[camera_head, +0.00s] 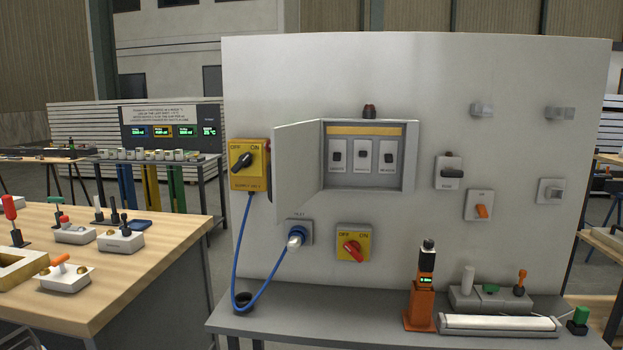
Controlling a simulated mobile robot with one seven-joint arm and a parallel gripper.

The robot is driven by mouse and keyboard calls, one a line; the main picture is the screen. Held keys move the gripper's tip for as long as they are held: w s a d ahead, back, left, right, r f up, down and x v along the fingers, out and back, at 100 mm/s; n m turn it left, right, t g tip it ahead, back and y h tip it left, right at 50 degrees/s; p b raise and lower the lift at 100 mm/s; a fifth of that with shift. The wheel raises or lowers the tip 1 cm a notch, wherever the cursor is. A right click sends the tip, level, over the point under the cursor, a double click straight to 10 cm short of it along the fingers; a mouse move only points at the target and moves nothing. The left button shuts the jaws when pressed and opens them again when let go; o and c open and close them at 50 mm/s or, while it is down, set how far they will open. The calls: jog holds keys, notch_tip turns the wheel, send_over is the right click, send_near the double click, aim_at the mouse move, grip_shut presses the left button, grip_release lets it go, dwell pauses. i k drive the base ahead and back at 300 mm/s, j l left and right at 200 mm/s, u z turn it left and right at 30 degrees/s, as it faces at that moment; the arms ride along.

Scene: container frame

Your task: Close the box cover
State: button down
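A grey box (411,160) is mounted on the upright white panel, with three breaker switches inside under a yellow strip. Its cover (298,173) is hinged on the left side and stands open, swung out towards me and to the left. The cover's free left edge is close beside the yellow OFF/ON switch box in the picture. My gripper is not in view.
A yellow rotary switch box (243,178) is left of the cover. A blue cable (238,247) runs from it to a socket (296,236) below the cover. An orange device (421,303) stands on the grey bench (330,312). A wooden table (160,257) is at left.

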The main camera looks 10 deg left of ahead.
aim_at(293, 169)
jog(key=i+j+z, duration=0.3)
jog(key=j+z, duration=0.2)
jog(key=j, duration=0.95)
jog(key=j+z, duration=0.45)
jog(key=j, duration=0.95)
jog(key=j+u, duration=0.3)
jog(key=j, duration=0.35)
jog(key=i, duration=0.05)
